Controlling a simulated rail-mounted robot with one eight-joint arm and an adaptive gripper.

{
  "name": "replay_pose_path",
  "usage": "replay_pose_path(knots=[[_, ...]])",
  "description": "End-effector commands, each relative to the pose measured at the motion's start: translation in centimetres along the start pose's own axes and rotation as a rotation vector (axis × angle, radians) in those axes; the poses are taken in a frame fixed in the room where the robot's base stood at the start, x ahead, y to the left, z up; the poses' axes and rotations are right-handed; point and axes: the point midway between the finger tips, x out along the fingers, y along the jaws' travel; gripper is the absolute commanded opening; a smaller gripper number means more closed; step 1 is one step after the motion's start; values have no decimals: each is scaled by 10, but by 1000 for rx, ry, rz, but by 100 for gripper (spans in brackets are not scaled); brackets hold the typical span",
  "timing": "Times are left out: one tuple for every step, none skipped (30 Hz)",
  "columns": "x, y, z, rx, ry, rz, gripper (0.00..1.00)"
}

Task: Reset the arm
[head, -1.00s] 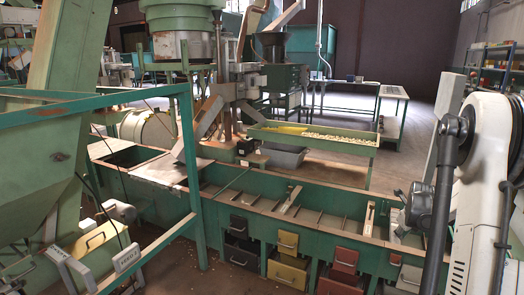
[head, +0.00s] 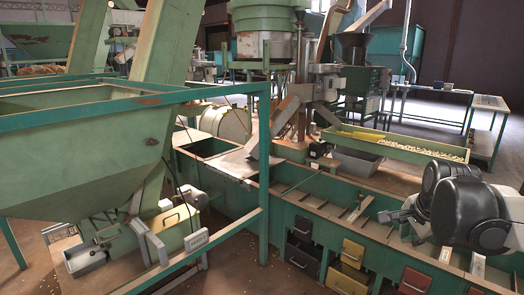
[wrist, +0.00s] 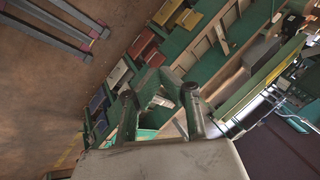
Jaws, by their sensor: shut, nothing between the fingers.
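My gripper (wrist: 160,92) shows at the lower middle of the wrist view, its finger parts on either side of a green patch of the bench. It is shut and holds nothing. In the head view my arm is at the right, with dark round joints over the right end of the long green bench (head: 262,196). The gripper's fingertips are hard to make out there. The bench also shows in the wrist view, running diagonally beneath the gripper, which appears apart from it.
A green hopper (head: 85,150) with a frame fills the left of the head view. Red, yellow and black drawers, including a yellow drawer (head: 352,253), line the bench front. A green tray (head: 395,142) stands behind. Bare floor (wrist: 60,90) lies left in the wrist view.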

Motion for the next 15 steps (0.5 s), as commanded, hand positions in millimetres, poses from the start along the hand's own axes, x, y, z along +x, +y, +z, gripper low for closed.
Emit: replay_pose_path(knots=[[-10, 4, 17, -81, -7, -11, 0], [-16, 5, 26, -132, -10, -17, 0], [-23, 8, 38, -200, -14, -25, 0], [-28, 11, 46, -251, -16, -32, 0], [-32, 14, 55, -302, -19, -38, 0], [-39, 18, 66, -371, -22, -47, 0], [-43, 22, 74, -421, -24, -54, 0], [-48, 25, 82, -473, -25, -61, 0], [-53, 30, 92, -541, -27, -71, 0], [-57, 34, 100, -592, -28, -79, 0], [-61, 38, 108, -643, -28, -86, 0], [-66, 44, 118, -711, -29, -97, 0], [-69, 48, 124, -761, -29, -104, 0], [-72, 53, 131, -811, -29, -112, 0], [-75, 59, 140, -872, -29, -122, 0]])
